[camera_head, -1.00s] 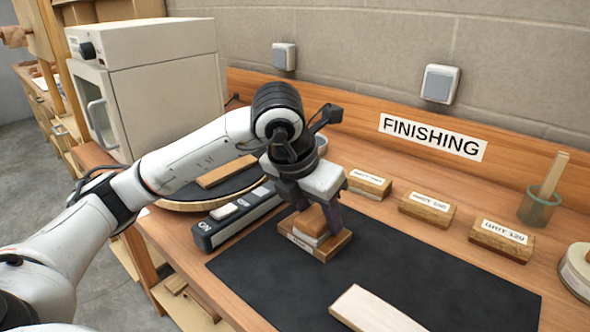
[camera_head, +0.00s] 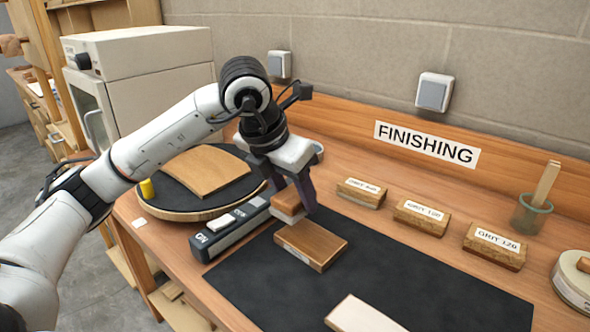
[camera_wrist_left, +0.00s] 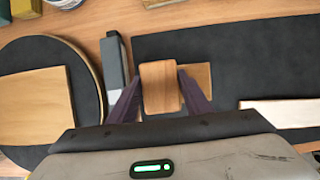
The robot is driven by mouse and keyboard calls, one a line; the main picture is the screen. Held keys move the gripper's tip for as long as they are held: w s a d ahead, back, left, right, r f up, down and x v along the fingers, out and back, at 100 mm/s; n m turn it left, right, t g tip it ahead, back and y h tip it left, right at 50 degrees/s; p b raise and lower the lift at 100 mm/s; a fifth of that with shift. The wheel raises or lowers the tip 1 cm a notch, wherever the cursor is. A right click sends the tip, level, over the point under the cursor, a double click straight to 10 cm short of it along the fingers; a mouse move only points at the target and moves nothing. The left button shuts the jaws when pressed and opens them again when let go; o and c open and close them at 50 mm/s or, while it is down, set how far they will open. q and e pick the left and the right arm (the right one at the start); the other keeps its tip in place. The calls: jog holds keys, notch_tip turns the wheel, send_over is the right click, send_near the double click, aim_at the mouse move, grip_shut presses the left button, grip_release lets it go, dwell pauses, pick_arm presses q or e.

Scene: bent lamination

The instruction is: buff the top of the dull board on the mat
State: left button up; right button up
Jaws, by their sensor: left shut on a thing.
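My left gripper (camera_head: 292,200) is shut on a wooden block with a pale underside (camera_head: 288,205). The block also shows between the fingers in the left wrist view (camera_wrist_left: 160,88). A brown board (camera_head: 311,245) with a pale label on its near side lies at the left end of the dark mat (camera_head: 400,270). The block is at the board's far left edge; I cannot tell whether it touches it. Most of the board's top shows bare. In the left wrist view a corner of the board (camera_wrist_left: 201,75) shows behind the right finger. My right gripper is not in view.
A pale board (camera_head: 362,315) lies at the mat's front. Several labelled grit blocks (camera_head: 421,217) stand behind the mat, with a jar (camera_head: 531,214) at right. A grey device (camera_head: 232,228) and a round stand (camera_head: 195,211) bearing a curved panel (camera_head: 205,172) are at left.

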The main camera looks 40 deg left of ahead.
pick_arm(q)
jog(key=shift+r+p, duration=0.95)
jog(key=shift+r, duration=0.7)
